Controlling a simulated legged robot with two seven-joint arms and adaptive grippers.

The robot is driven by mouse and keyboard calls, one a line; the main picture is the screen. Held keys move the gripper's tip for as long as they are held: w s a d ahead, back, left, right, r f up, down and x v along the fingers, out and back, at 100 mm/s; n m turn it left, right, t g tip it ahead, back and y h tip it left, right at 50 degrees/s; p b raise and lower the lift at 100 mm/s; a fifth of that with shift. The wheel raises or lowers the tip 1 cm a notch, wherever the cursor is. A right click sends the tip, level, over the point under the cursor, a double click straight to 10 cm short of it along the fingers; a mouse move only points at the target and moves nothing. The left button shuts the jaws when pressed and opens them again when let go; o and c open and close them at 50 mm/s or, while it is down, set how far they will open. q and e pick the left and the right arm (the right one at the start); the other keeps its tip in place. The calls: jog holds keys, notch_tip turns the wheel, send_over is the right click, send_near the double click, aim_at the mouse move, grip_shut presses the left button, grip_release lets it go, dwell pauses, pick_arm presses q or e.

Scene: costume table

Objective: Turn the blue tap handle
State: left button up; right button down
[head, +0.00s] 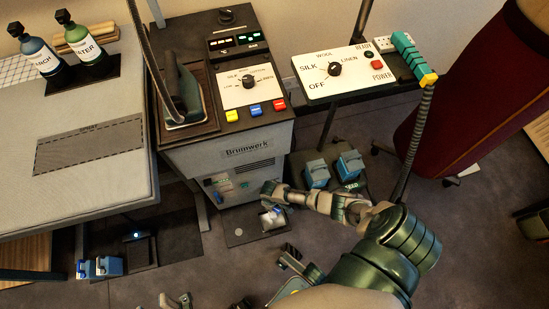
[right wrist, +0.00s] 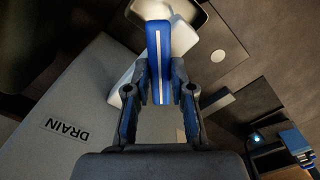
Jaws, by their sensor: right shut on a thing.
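The tap has a flat blue handle with a pale stripe (right wrist: 158,38), close up in the right wrist view. My right gripper (right wrist: 159,78) has one finger on each side of this handle and is shut on it. In the head view the right gripper (head: 268,196) reaches in from the right, low in front of the grey machine. The pale tap body (head: 271,219) shows just below it, and the gripper hides much of the handle. Parts of mine, likely the left gripper, show cut off at the bottom edge; their opening is unclear.
The Brumwerk machine (head: 247,147) stands right behind the tap. A DRAIN label (right wrist: 68,130) is on a grey panel beside the gripper. Blue pedals (head: 317,173) stand to the right, and small blue blocks (head: 98,267) lie at lower left. The ironing table (head: 90,185) bounds the left.

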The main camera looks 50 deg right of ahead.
jog(key=m, duration=0.1)
jog(key=m+p, duration=0.1)
jog(key=m, duration=0.1)
jog(key=shift+w+r+m, duration=0.15)
jog(key=shift+m, duration=0.15)
pick_arm(q)
jog(key=w+d+f+m+g+p, duration=0.1)
jog(key=w+f+g, duration=0.3)
jog(key=w+g, duration=0.1)
jog(key=shift+m+g, duration=0.3)
pick_arm(e)
jog(key=shift+m, duration=1.5)
pick_arm(q)
jog(key=shift+w, duration=0.15)
pick_arm(e)
jog(key=c, duration=1)
grip_release()
pick_arm(q)
jog(key=shift+d, duration=0.1)
pick_arm(e)
notch_tip(320, 180, up, 12)
jog(key=shift+f, duration=0.25)
